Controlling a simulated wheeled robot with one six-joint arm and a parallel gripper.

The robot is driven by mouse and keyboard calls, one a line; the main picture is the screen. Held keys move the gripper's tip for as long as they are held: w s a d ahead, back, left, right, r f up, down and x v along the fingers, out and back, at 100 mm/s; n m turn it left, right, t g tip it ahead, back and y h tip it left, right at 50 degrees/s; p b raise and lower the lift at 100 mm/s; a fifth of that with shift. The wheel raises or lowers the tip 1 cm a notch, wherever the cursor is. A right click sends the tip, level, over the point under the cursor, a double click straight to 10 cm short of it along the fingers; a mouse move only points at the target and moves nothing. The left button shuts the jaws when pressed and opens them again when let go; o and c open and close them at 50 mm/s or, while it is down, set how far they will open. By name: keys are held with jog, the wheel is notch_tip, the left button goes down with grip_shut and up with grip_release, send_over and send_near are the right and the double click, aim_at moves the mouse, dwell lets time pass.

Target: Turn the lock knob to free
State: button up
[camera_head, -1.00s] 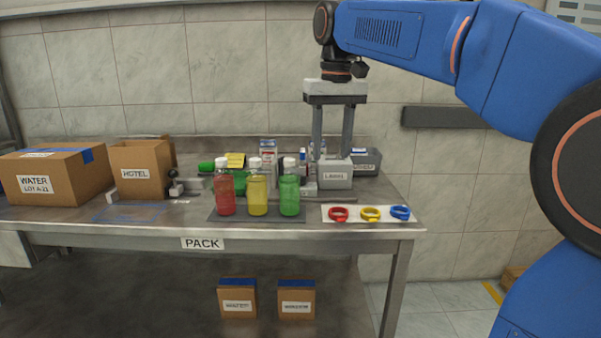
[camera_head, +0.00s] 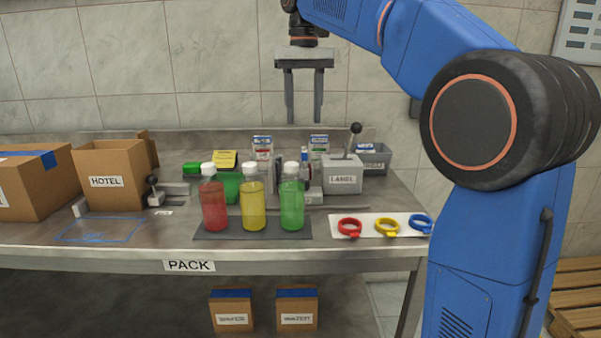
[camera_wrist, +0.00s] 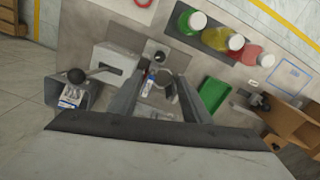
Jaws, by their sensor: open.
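My gripper (camera_head: 304,118) hangs above the back of the table with its two fingers apart and nothing between them. In the wrist view the gripper (camera_wrist: 158,84) points down over a small grey fixture. A grey box marked LABEL (camera_head: 342,178) has a lever with a black ball (camera_head: 355,129); the ball also shows in the wrist view (camera_wrist: 76,76). Beside it stands a small grey block (camera_wrist: 157,53) with a dark round part on top. No part is clearly marked as the lock knob, and I cannot read any lock setting. The gripper touches none of these.
Red (camera_head: 214,205), yellow (camera_head: 252,203) and green (camera_head: 291,203) bottles stand on a dark mat in front. Coloured rings lie on a white strip (camera_head: 370,232). A HOTEL carton (camera_head: 110,195) and a black-ball clamp (camera_head: 153,190) are left. A grey bin (camera_head: 376,160) is back right.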

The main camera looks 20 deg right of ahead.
aim_at(304, 175)
notch_tip(304, 175, down, 17)
jog(key=shift+s+f, duration=0.1)
dwell(0.5)
jog(key=c, duration=1)
jog(key=shift+c, duration=0.2)
jog(key=shift+m, duration=0.3)
jog(key=m, duration=0.5)
jog(key=shift+m, duration=0.3)
jog(key=m, duration=0.5)
jog(key=shift+m, duration=0.3)
